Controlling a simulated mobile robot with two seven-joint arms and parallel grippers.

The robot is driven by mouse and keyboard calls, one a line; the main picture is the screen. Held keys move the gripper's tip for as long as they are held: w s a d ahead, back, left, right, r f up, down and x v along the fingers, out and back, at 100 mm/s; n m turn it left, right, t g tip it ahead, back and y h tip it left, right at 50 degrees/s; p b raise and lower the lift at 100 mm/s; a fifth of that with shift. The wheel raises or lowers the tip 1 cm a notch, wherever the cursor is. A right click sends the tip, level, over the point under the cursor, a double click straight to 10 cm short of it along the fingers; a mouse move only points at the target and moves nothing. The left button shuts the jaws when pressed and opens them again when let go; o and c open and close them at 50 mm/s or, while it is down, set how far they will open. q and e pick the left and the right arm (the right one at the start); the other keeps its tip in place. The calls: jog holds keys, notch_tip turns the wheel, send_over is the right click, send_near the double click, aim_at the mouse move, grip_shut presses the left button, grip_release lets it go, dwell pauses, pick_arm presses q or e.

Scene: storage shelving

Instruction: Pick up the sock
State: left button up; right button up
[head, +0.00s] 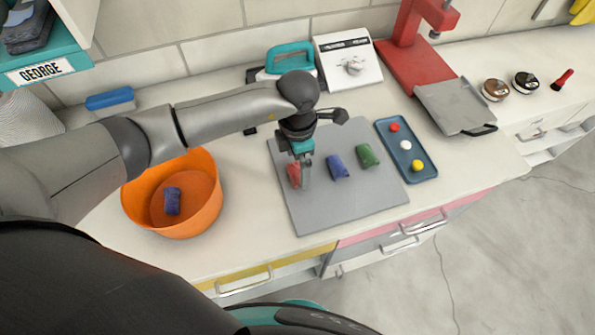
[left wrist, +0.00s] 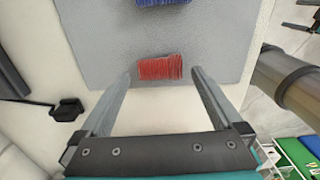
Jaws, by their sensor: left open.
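A red rolled sock (head: 294,176) lies on the grey mat (head: 310,213) near its left edge. A blue sock (head: 338,167) and a green sock (head: 368,156) lie on the mat to its right. A dark blue sock (head: 172,201) is inside the orange bin (head: 138,197). My left gripper (head: 301,168) points down over the red sock, open and empty. In the left wrist view the red sock (left wrist: 160,67) appears between the fingertips of the open gripper (left wrist: 161,73); contact cannot be told. The blue sock (left wrist: 163,2) is cut off at the top edge. My right gripper is not in view.
A blue tray (head: 394,133) with small coloured balls lies right of the mat. Behind stand a white scale (head: 347,58), a teal-handled item (head: 289,61) and a red press (head: 408,55). A blue brush (head: 110,100) lies at the wall. The counter's front edge has drawers below.

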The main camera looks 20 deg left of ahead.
aim_at(297, 171)
pick_arm(q)
jog(key=shift+f, duration=1.6)
jog(key=c, duration=1.1)
